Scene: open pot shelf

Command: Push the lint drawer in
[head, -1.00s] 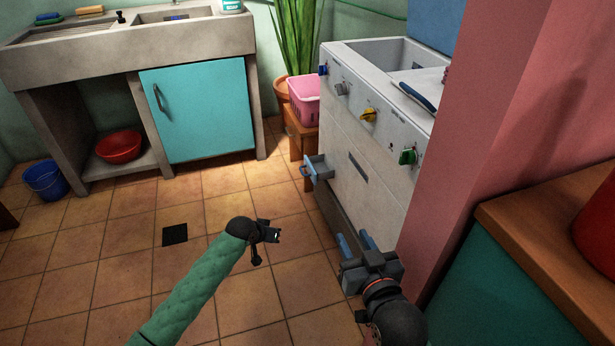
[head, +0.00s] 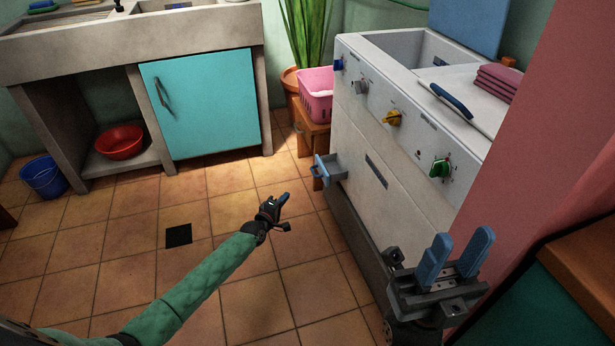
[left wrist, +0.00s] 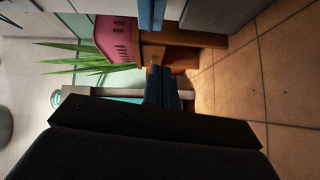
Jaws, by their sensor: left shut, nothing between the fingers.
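The lint drawer (head: 330,169) is a small grey tray with a blue front and handle. It stands pulled out of the lower left of the white machine's front (head: 385,205). My left gripper (head: 286,195) is shut and empty, low in front of the drawer and to its left in the head view, apart from it. In the left wrist view its blue fingers (left wrist: 162,88) are together; a blue strip at the top edge looks like the drawer front (left wrist: 151,12). My right gripper (head: 454,257) is open and empty, with its blue fingers apart, near the machine's right front.
A wooden stool (head: 312,135) with a pink basket (head: 316,95) stands just behind the drawer. A pink pillar (head: 540,140) and a wooden-topped cabinet (head: 585,270) close off the right.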

